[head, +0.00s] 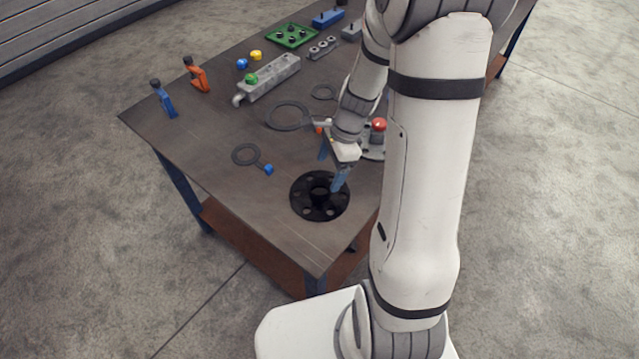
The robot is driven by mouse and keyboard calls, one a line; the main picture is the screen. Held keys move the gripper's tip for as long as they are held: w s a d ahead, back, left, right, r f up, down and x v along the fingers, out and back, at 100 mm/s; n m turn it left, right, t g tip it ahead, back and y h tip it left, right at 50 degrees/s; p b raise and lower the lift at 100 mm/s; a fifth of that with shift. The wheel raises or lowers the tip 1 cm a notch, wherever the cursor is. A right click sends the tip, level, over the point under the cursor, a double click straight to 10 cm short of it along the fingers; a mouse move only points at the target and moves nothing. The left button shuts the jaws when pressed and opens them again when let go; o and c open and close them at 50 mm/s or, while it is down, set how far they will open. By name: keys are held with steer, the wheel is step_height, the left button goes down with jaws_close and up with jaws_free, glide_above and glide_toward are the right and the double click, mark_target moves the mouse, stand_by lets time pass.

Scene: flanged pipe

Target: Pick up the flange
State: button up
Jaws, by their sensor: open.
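A black round flange (309,207) with a raised centre hub and bolt holes lies flat on the dark table, close to its near corner. My gripper (332,167) is open, with two blue fingers spread apart. The nearer finger is seen over the flange's upper right edge, and the other finger is farther back, above the table. I cannot tell whether the nearer finger touches the flange. No object shows between the fingers.
A grey round part with a red knob (379,125) is partly hidden by my arm. Dark rings (288,115), a grey manifold block (270,79), orange (197,75) and blue (163,98) valves, and a green plate (292,36) lie farther back. The table's left front is mostly clear.

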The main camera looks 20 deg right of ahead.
mark_target(320, 186)
steer(key=x, duration=0.7)
steer(key=shift+a+f, duration=0.2)
steer(key=shift+a, duration=0.15)
steer(key=shift+c, duration=0.5)
steer(key=c, duration=1.3)
